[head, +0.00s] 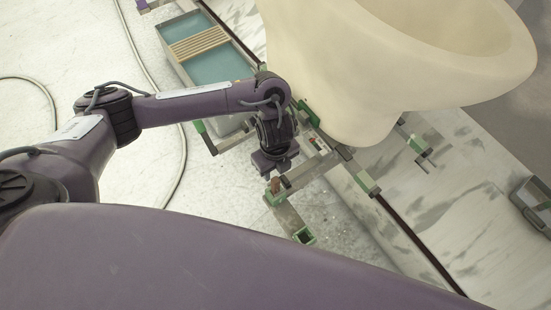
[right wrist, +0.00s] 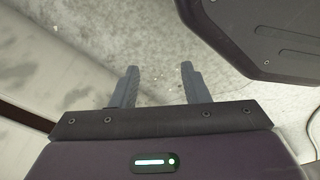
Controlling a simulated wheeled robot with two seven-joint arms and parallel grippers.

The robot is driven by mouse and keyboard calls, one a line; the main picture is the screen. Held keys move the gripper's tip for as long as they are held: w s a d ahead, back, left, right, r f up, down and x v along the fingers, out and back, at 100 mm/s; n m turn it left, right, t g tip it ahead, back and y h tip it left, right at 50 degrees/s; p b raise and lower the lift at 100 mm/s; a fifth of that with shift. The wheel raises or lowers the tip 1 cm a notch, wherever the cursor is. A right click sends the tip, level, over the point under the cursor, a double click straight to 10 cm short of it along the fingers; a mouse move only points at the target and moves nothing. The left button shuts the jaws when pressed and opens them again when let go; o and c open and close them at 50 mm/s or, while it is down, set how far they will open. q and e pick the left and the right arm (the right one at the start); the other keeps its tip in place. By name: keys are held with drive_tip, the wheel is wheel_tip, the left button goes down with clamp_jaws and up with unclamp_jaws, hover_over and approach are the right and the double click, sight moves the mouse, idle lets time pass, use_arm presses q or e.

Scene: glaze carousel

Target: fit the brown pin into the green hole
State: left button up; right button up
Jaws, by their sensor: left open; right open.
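The brown pin (head: 275,186) is a small upright peg near a green-edged bracket end, just below my left gripper in the head view. My left gripper (head: 278,176) points down above it with open jaws; its fingers are small and partly hidden, and I cannot tell whether they touch the pin. The green hole (head: 304,237) is a dark square opening in a green-edged block, at the near end of a grey bar, below and right of the pin. My right gripper (right wrist: 160,88) is open and empty in the right wrist view, over a pale speckled floor.
A large cream vessel (head: 370,75) stands close behind, to the right of my left gripper. A grey tray with teal compartments (head: 208,68) and a wooden slatted rack lies at the upper left. A dark rail (head: 420,245) runs to the lower right. A hose lies on the floor at left.

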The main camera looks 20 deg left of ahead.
drive_tip(key=shift+s+d+f+p, duration=0.1)
drive_tip(key=shift+s+f+p, duration=0.1)
drive_tip(key=shift+s, duration=0.45)
drive_tip(key=shift+s+d+f+p, duration=0.1)
drive_tip(key=shift+s+f+p, duration=0.1)
drive_tip(key=shift+s, duration=0.4)
